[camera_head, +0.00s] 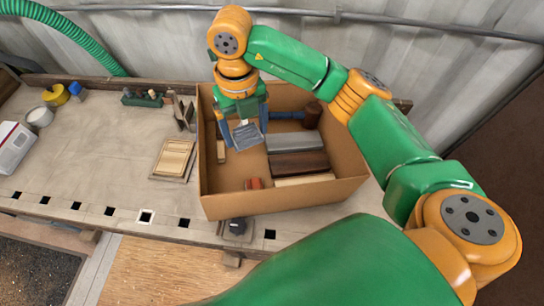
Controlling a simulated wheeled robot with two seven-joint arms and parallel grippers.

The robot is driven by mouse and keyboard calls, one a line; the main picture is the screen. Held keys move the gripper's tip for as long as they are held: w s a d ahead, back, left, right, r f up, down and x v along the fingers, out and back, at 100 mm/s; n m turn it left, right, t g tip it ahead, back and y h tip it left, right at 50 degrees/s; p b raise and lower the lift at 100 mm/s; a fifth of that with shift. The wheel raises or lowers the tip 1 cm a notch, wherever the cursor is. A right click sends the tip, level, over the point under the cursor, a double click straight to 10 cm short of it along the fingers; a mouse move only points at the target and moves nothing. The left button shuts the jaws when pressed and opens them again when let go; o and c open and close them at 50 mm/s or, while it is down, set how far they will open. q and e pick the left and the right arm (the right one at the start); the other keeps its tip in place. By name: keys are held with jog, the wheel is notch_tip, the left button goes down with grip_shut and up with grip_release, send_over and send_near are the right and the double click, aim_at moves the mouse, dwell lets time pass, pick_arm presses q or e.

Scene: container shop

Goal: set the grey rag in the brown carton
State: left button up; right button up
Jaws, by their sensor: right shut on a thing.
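The brown carton (284,205) stands open on the workbench, right of the picture's middle. My right gripper (246,130) reaches down over the left part of the carton, inside its walls as seen from above. It is shut on the grey rag (248,138), which shows between and below its blue fingers. I cannot tell whether the rag touches the carton's floor. My left gripper is out of view.
The carton also holds a grey block (294,141), a dark brown block (297,164), a brown cylinder (312,115) and a small red item (254,183). A wooden board (173,159) lies left of the carton. The bench's left middle is mostly clear.

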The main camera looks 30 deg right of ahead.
aim_at(245, 142)
jog(key=shift+w+a+f+m, duration=0.1)
jog(key=shift+a+f+m, duration=0.1)
jog(key=shift+f+m, duration=0.55)
notch_tip(245, 142, down, 3)
jog(key=shift+r+m+b, duration=0.15)
jog(key=shift+m+b, duration=0.25)
jog(key=shift+m, duration=0.45)
notch_tip(245, 142, down, 7)
jog(key=shift+f+p, duration=0.1)
jog(key=shift+p, duration=0.55)
jog(key=shift+f+b, duration=0.6)
jog(key=o, duration=1.1)
jog(key=shift+r, duration=0.15)
